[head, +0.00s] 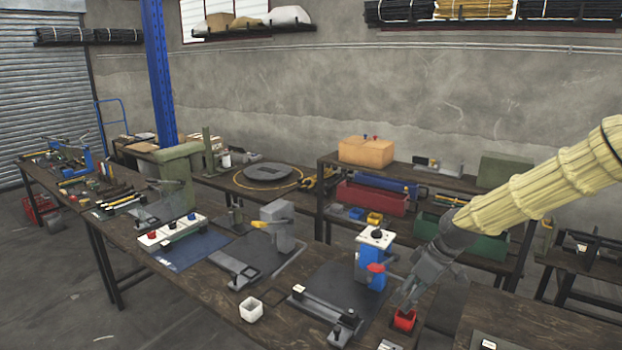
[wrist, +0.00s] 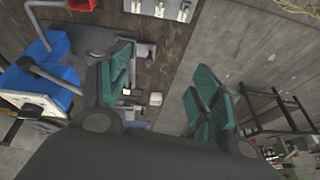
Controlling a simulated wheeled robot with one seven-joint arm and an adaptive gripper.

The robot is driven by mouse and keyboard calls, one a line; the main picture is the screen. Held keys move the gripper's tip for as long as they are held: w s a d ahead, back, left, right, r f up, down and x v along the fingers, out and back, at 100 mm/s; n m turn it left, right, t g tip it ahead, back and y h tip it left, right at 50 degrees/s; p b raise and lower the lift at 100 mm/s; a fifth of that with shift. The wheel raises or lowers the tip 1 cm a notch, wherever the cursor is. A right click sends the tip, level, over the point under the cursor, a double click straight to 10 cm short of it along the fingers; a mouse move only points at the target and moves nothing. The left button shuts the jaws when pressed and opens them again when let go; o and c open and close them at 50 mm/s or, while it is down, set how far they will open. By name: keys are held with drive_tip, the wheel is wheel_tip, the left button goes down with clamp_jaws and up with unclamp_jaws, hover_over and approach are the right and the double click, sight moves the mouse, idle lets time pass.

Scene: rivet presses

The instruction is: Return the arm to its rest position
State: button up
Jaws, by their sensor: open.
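My arm, in a pale yellow sleeve (head: 540,178), reaches in from the right in the head view. My gripper (head: 406,300) points down close to a small red box (head: 403,321) at the right end of the workbench; whether they touch I cannot tell. In the wrist view my gripper (wrist: 166,70) has its two green-padded fingers spread apart, with only bench and floor visible between them. The red box (wrist: 82,4) shows at the top edge of that view, outside the fingers.
A blue and white press (head: 373,262) with a red part stands just left of my gripper. A white box (head: 251,309) sits at the bench's front edge. Shelving with a red bin (head: 371,198) stands behind. Another dark table (head: 530,325) is at the lower right.

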drive_tip(key=s+a+f+m+b, duration=0.1)
drive_tip(key=s+a+f+m, duration=0.1)
drive_tip(key=s+f, duration=0.5)
drive_tip(key=s+a+f+m+g+b, duration=0.1)
drive_tip(key=s+f, duration=0.2)
drive_tip(key=f, duration=0.8)
drive_tip(key=s+a+f+m+b, duration=0.1)
drive_tip(key=s+a+f+m, duration=0.1)
drive_tip(key=s+f, duration=0.55)
drive_tip(key=s+d+f+m+h+b, duration=0.1)
drive_tip(key=s+f, duration=0.5)
drive_tip(key=s, duration=0.3)
drive_tip(key=s+d+f+m+h+b, duration=0.1)
drive_tip(key=s+f+m+b, duration=0.1)
drive_tip(key=s+f, duration=0.4)
drive_tip(key=s+d+f+m+g+h+b, duration=0.1)
drive_tip(key=s+f, duration=0.5)
drive_tip(key=s, duration=0.6)
drive_tip(key=shift+m+h+b, duration=0.3)
drive_tip(key=shift+m+h, duration=0.1)
drive_tip(key=shift+m, duration=0.2)
drive_tip(key=shift+f, duration=0.1)
